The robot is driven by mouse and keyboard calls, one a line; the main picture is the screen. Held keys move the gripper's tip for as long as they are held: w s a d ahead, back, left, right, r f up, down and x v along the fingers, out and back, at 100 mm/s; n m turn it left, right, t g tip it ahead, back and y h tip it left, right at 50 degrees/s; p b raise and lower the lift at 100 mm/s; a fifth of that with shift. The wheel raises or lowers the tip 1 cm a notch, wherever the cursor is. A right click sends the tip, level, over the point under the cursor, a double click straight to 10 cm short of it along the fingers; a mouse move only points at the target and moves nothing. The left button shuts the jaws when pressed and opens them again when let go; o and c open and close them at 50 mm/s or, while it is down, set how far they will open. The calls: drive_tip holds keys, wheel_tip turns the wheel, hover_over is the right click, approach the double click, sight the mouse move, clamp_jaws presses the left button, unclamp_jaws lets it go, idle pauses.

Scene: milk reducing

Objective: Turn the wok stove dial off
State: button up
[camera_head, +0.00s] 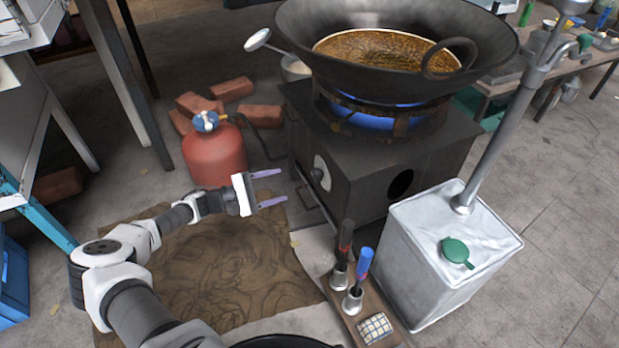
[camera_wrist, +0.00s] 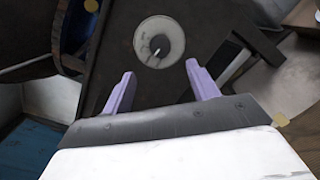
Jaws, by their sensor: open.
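The wok stove (camera_head: 375,160) is a dark box with a blue flame burning under the large black wok (camera_head: 330,45), which holds brown liquid. The stove dial (camera_head: 317,174) is a dark knob on a pale round plate on the stove's left-hand face. In the wrist view the dial (camera_wrist: 158,46) shows beyond the fingertips, with a light mark on the knob. My gripper (camera_head: 268,188) is open and empty, with purple fingers pointing at the stove face, apart from the dial. In the wrist view my gripper (camera_wrist: 160,70) has its fingers to either side below the dial.
A red gas cylinder (camera_head: 214,153) stands close behind my gripper, with bricks (camera_head: 232,89) beyond. A silver canister (camera_head: 440,240) stands right of the stove, near a wooden tool holder (camera_head: 362,305). A brown patterned mat (camera_head: 235,265) lies on the floor below my gripper.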

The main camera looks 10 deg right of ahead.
sight(314, 176)
drive_tip(key=d, duration=0.3)
drive_tip(key=d+b, duration=0.1)
drive_tip(key=d, duration=0.3)
drive_tip(key=w+d+b, duration=0.1)
drive_tip(key=d, duration=0.2)
drive_tip(key=shift+d, duration=0.2)
drive_tip(key=c, duration=1)
